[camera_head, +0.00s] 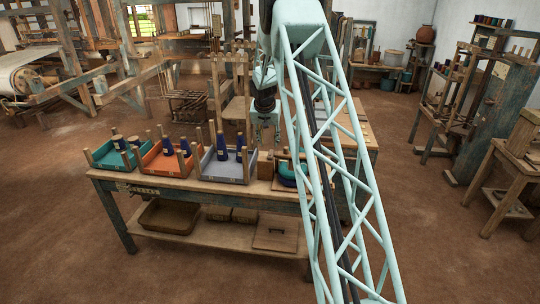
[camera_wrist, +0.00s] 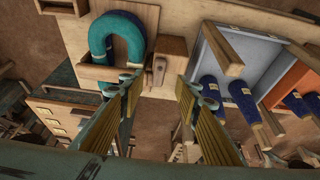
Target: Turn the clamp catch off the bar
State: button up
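In the wrist view, the clamp catch (camera_wrist: 159,70) is a small brown wooden piece by the side of a wooden block (camera_wrist: 172,47). A wooden bar (camera_wrist: 108,73) runs left of it, across the ends of a teal, U-shaped yarn hank (camera_wrist: 118,35). I cannot tell whether the catch touches the bar. My gripper (camera_wrist: 160,92) is open, its fingers on either side of the catch in the picture, with nothing between them. In the head view my gripper (camera_head: 263,130) hangs above the table near the block (camera_head: 265,165); the catch is too small to make out there.
A grey tray (camera_head: 225,179) with blue cones stands left of the block. An orange tray (camera_head: 166,172) and a teal tray (camera_head: 113,163) stand farther left on the table (camera_head: 200,189). The hank (camera_head: 287,174) lies right of the block, partly behind my arm.

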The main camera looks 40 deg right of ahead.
aim_at(270, 155)
jog(key=shift+p+x, duration=0.35)
jog(key=shift+x, duration=5.3)
jog(key=shift+c, duration=0.4)
jog(key=c, duration=0.8)
